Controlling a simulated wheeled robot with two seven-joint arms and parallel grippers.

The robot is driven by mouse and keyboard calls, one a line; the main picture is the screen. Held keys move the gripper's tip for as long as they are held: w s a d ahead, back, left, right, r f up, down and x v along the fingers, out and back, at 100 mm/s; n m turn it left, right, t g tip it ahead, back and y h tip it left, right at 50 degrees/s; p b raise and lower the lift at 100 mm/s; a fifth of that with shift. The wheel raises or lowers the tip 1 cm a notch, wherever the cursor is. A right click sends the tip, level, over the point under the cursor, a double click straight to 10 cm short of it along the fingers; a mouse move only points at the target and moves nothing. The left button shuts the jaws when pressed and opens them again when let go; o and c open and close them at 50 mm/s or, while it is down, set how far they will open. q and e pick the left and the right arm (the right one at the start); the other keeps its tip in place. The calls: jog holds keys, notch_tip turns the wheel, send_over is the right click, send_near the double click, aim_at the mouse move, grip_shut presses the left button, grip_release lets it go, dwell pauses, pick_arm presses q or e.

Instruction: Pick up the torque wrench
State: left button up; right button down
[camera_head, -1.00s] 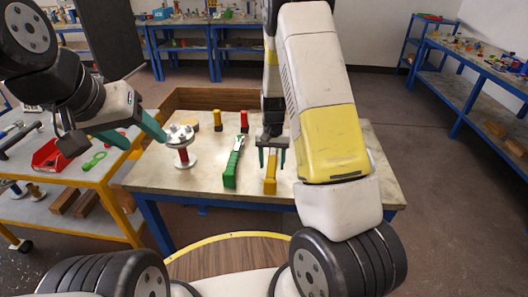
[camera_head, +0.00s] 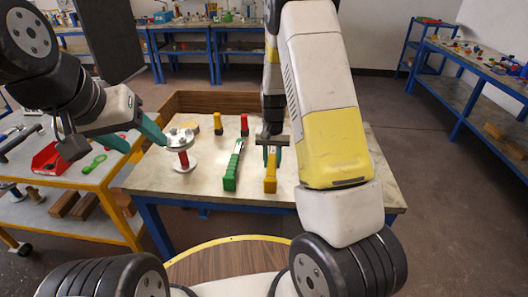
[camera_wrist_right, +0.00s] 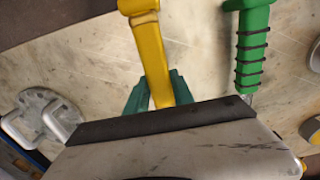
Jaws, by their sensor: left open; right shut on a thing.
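A long yellow tool (camera_head: 270,177) lies on the middle table, its near end toward me; I cannot tell from its shape alone whether it is the torque wrench. My right gripper (camera_head: 272,156) is down over it and shut on it. In the right wrist view the yellow tool (camera_wrist_right: 150,60) passes between the green fingers (camera_wrist_right: 158,93). A green-handled tool with a metal part (camera_head: 231,172) lies to its left, and its ribbed green handle (camera_wrist_right: 252,50) shows in the wrist view. My left gripper (camera_head: 140,136) is open and empty, beside a flanged metal piece (camera_head: 180,138).
Red and yellow upright pieces (camera_head: 244,124) stand behind the tools. A side table with a red bin (camera_head: 47,158) is at the left. The tabletop (camera_head: 205,188) is bare at its front.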

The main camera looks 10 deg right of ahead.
jog(key=shift+s+a+r, duration=0.2)
jog(key=shift+r, duration=0.25)
jog(key=shift+s+a+r, duration=0.2)
jog(key=shift+r, duration=0.2)
jog(key=s+a+r, duration=0.1)
jog(key=s+a, duration=0.9)
jog(key=shift+a+r, duration=0.2)
jog(key=shift+a, duration=0.2)
jog(key=shift+s, duration=0.1)
